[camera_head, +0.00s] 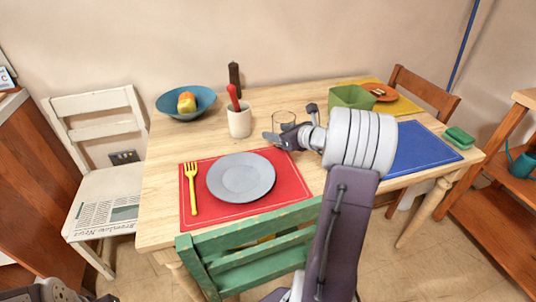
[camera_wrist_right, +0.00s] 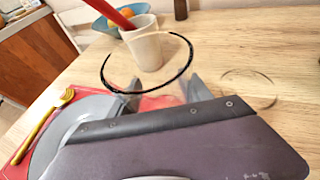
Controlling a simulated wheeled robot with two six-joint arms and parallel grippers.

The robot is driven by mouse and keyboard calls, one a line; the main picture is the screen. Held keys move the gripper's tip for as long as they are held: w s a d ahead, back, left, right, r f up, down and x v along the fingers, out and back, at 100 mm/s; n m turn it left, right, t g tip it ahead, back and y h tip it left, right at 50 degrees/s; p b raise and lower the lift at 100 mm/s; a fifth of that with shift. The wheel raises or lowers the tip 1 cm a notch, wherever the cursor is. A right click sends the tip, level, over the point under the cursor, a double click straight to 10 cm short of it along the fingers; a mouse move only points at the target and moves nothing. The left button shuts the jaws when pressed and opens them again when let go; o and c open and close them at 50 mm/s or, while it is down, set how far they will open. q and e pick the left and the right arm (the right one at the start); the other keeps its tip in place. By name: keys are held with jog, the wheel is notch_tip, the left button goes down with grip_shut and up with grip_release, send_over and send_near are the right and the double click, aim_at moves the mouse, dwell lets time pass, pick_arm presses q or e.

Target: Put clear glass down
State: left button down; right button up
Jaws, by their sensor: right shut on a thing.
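The clear glass (camera_head: 284,119) is see-through and hard to make out in the head view, toward the back middle of the table. My right gripper (camera_head: 279,138) is shut on it, just behind the red placemat. In the right wrist view the glass's dark round rim (camera_wrist_right: 148,72) shows between my right gripper's fingers (camera_wrist_right: 162,92). Whether the glass's base touches the table cannot be told. A faint ring (camera_wrist_right: 249,89) shows on the wood to the right; I cannot tell what it is.
A white cup with a red utensil (camera_head: 239,120) stands left of the glass. A blue bowl of fruit (camera_head: 186,103), a brown mill (camera_head: 235,78) and a green box (camera_head: 351,97) are around it. A grey plate (camera_head: 241,177) lies on the red placemat (camera_head: 290,190). A green chair (camera_head: 260,262) stands in front.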

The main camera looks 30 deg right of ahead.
aim_at(272, 151)
jog(key=shift+w+a+f, duration=0.5)
jog(key=shift+a, duration=0.25)
notch_tip(272, 151, down, 4)
jog(key=shift+f+b, duration=0.15)
jog(key=shift+b, duration=1.05)
jog(key=shift+r, duration=0.2)
jog(key=shift+f, duration=0.15)
jog(key=o, duration=1.6)
